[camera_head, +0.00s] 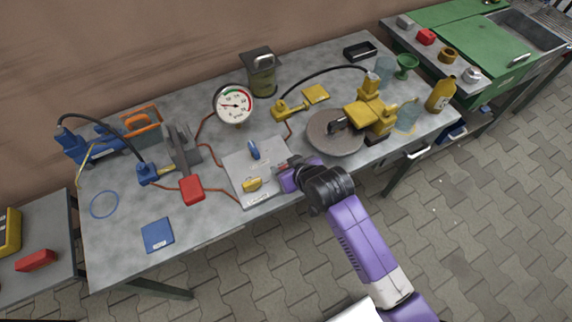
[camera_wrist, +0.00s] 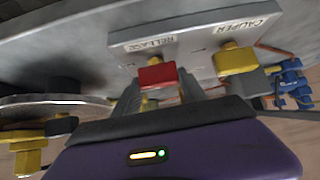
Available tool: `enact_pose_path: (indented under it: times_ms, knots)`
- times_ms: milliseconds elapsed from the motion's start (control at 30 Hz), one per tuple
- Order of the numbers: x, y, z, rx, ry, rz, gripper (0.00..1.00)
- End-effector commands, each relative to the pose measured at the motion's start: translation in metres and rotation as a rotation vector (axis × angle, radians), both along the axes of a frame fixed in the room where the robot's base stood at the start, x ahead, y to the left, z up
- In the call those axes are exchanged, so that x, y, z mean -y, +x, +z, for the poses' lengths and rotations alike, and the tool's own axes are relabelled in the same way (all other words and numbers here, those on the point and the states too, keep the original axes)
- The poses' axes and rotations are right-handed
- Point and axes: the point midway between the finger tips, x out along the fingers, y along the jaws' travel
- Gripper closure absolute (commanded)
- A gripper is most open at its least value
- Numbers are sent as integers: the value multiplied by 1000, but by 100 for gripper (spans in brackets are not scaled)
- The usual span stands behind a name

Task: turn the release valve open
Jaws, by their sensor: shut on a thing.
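The release valve has a red handle (camera_wrist: 157,76) under the label RELEASE on a pale grey panel (camera_wrist: 195,38) in the wrist view. My gripper (camera_wrist: 158,90) is shut on this red handle, one finger on each side. A blue handle (camera_head: 253,150) is farther back on the panel.
A round pressure gauge (camera_head: 234,105) stands behind the panel. A grey disc (camera_head: 334,132) with a yellow caliper (camera_head: 367,114) is close to my gripper's right. A red-ended lever pump (camera_head: 192,188) and brown hoses lie left. The table's front left is mostly clear around a blue booklet (camera_head: 157,235).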

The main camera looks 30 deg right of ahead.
Motion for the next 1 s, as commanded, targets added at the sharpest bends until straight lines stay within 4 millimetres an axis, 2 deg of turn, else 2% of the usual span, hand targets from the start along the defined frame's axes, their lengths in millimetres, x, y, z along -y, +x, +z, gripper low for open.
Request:
enact_pose_path:
  times_ms: [267,1000]
  knots:
    - [2,1,1,0,4,169,91]
    - [2,3,-2,6,2,870,91]
